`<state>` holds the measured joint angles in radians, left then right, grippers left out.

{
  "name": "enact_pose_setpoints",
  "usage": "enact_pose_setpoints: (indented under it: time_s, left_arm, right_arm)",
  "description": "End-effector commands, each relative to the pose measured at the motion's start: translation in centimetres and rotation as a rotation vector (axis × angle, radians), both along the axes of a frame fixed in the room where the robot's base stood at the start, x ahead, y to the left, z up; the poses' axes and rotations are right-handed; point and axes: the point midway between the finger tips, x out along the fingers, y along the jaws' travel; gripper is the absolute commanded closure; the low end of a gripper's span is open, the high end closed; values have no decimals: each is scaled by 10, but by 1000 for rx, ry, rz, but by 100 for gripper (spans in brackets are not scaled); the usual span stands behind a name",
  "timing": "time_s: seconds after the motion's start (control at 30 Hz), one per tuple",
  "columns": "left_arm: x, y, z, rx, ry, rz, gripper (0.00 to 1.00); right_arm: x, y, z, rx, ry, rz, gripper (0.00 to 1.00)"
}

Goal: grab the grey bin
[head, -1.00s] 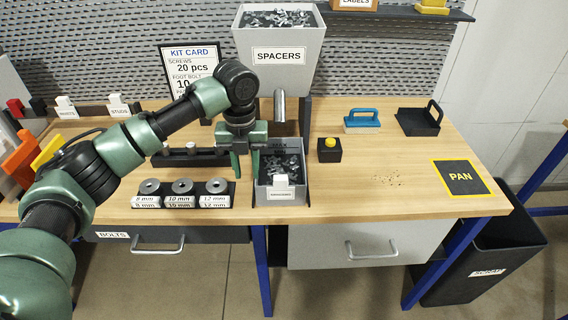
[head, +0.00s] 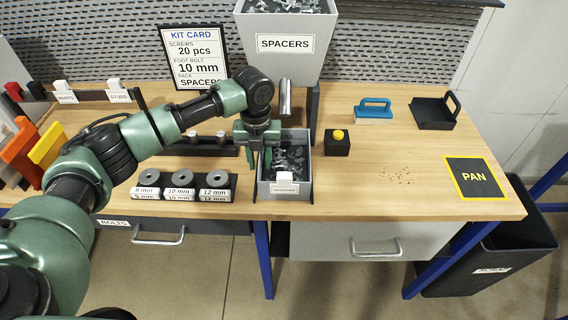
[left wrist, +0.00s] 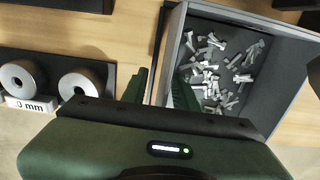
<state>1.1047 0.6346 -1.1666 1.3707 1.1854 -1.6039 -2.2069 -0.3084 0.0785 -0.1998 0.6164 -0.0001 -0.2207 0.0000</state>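The grey bin (head: 263,188) stands on the table below the spacer hopper, with small metal parts inside and a white tab at its front. It also shows in the left wrist view (left wrist: 172,50). My left gripper (head: 261,165) is open at the bin's left wall. In the left wrist view its two fingers (left wrist: 160,90) stand apart, one outside the left wall and one on the inner side. I cannot tell whether either finger touches the wall. My right gripper is not in view.
The SPACERS hopper (head: 285,44) and its spout (head: 285,98) are just behind the bin. A black holder with size-marked rings (head: 180,188) lies close to the left. A black box with a yellow button (head: 337,145) is to the right. The table's right part is mostly clear.

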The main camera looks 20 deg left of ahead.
Motion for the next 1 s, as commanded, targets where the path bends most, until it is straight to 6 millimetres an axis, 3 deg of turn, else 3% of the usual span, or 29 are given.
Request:
enact_pose_setpoints:
  time_s: [0.13, 0.37, 0.47, 0.5, 1.0]
  left_arm:
    - [-1, 0, -13, 1, 1, 0, 71]
    - [0, 0, -15, 0, -1, -1, 71]
    - [0, 0, -15, 0, -1, -1, 96]
    - [0, 0, -15, 0, -1, -1, 100]
    - [0, 0, -15, 0, -1, 0, 100]
  right_arm:
    - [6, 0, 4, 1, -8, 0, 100]
    - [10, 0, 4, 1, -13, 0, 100]
    - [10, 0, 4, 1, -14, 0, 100]
    - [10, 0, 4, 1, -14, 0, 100]
    - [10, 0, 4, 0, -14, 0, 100]
